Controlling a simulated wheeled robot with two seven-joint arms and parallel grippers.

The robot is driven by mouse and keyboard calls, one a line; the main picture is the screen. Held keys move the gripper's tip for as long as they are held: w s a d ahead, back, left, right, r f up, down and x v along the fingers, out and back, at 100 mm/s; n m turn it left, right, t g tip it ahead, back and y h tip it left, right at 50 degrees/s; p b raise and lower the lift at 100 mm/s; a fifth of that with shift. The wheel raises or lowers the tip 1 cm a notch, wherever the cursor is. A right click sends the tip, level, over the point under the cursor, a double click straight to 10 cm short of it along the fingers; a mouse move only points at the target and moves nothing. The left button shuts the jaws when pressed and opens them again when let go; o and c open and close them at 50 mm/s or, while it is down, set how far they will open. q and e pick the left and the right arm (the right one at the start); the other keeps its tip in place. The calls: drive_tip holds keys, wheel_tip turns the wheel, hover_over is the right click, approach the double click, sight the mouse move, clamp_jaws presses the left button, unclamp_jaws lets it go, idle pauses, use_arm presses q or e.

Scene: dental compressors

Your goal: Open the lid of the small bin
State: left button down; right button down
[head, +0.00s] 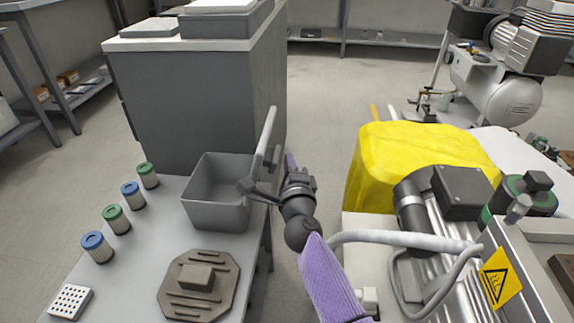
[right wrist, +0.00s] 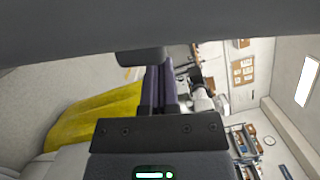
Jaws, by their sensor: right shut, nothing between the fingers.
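The small bin (head: 214,214) is a grey open-topped box on the bench, in the middle of the head view. Its lid (head: 266,138) stands up steeply along the bin's right side, seen nearly edge-on, and the empty-looking inside shows. My right gripper (head: 246,187) is shut and empty at the bin's right rim, by the lower part of the lid. I cannot tell whether it touches the lid. In the right wrist view a broad grey surface (right wrist: 150,30), probably the lid, crosses the top close to the camera. My left gripper is not in view.
Several green and blue filter cartridges (head: 117,220) stand left of the bin. A brown ribbed plate (head: 198,286) and a white perforated block (head: 69,302) lie nearer. A grey cabinet (head: 190,100) stands behind. A yellow cover (head: 415,155) and compressor machinery (head: 450,225) are at right.

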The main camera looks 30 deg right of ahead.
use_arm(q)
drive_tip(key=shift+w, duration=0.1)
use_arm(e)
drive_tip(key=shift+w+a, duration=0.1)
drive_tip(key=shift+a, duration=0.05)
